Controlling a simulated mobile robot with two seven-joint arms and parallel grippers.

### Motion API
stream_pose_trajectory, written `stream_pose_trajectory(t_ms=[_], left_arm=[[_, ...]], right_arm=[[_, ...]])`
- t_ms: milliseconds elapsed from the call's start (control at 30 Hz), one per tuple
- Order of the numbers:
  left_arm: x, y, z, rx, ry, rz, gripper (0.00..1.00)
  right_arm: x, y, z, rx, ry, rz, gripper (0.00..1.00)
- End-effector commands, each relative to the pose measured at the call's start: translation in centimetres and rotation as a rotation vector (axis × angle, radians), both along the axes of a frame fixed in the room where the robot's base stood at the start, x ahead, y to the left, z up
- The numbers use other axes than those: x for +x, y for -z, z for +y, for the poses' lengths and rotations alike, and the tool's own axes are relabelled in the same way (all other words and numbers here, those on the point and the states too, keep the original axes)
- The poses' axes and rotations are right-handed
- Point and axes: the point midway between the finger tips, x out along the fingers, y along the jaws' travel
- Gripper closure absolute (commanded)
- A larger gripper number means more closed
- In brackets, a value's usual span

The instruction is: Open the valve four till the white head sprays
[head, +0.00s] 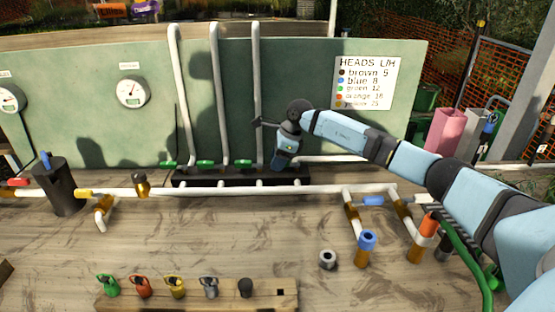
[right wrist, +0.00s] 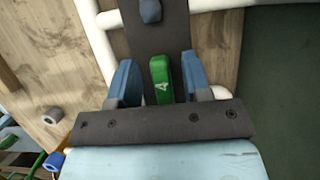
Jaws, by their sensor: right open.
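The green valve handle marked 4 (right wrist: 160,78) sits between the two blue fingers of my right gripper (right wrist: 158,66) in the right wrist view. The fingers stand apart, with a gap visible on both sides of the handle. In the head view my right gripper (head: 285,158) is over the right end of the dark valve block (head: 215,180) and hides this handle. Three other green handles (head: 205,162) lie to its left. A pale grey-white ring-shaped piece (head: 327,260) stands on the table; I cannot tell if it is the white head. No spray shows. My left gripper is out of view.
A long white pipe (head: 320,190) crosses the table. A blue head (head: 367,240) and an orange head (head: 430,223) stand on the right. A wooden rack (head: 200,300) holds several coloured heads in front. Vertical pipes (head: 256,80) rise before the green panel (head: 290,60).

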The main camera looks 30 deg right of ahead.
Motion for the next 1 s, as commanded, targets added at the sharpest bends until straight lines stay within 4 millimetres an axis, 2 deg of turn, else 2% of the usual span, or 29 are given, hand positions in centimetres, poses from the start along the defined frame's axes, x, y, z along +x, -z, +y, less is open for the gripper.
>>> stream_pose_trajectory(t_ms=[67, 267, 667, 1000], left_arm=[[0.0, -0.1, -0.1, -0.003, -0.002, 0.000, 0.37], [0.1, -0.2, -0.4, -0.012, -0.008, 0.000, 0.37], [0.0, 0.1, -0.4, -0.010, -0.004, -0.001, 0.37], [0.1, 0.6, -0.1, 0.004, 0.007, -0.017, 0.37]], right_arm=[[0.0, 0.0, 0.0, 0.000, 0.000, 0.000, 0.55], [0.0, 0.0, 0.0, 0.000, 0.000, 0.000, 0.99], [-0.2, 0.0, 0.1, 0.001, -0.035, 0.000, 1.00], [-1.4, 0.1, 0.5, -0.001, -0.251, -0.001, 1.00]])
